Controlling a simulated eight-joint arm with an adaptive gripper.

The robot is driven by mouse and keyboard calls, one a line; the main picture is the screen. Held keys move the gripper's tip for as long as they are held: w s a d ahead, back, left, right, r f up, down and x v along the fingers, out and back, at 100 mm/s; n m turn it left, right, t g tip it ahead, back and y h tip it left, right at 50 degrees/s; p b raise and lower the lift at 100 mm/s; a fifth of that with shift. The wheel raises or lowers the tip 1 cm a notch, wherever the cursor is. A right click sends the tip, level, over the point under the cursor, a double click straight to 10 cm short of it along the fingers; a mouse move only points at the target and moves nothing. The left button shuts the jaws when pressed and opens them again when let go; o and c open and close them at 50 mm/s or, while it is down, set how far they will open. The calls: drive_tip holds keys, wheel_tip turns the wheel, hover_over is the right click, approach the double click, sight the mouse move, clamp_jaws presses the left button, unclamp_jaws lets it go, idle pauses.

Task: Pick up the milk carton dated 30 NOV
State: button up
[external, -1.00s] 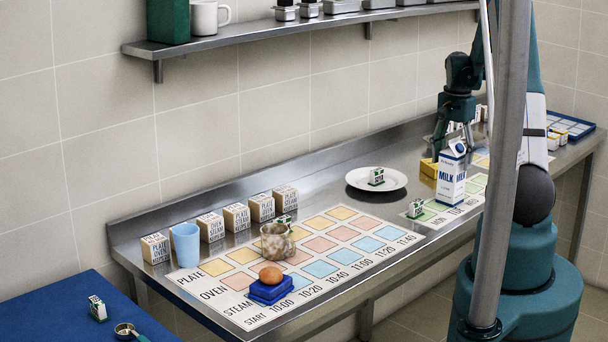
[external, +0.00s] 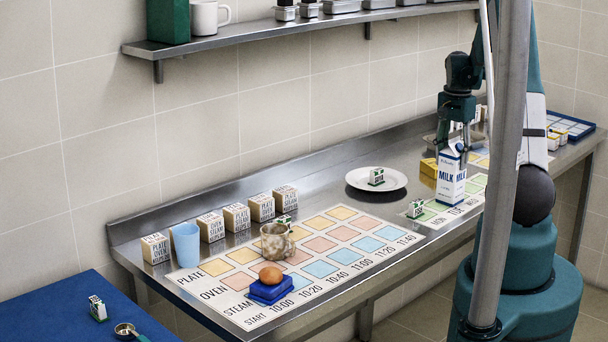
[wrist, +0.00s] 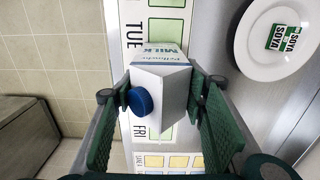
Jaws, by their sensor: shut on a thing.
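The milk carton (external: 452,184) is white and blue with a gabled top and a blue cap. It stands upright on the mat of days at the right part of the steel counter. No date can be read on it. My gripper (external: 455,145) is around the upper part of the carton from above and shut on it. In the wrist view the carton (wrist: 160,75) sits between the two green finger pads, its cap towards the camera. Its lower part and base are hidden there.
A white plate (external: 356,183) with a small green-and-white soya carton (external: 376,176) lies to the left. A yellow block (external: 428,168) is close beside the milk carton. Another small carton (external: 416,208) stands at the mat's left end. A grey pole (external: 500,170) crosses in front.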

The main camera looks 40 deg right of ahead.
drive_tip(key=shift+r, duration=5)
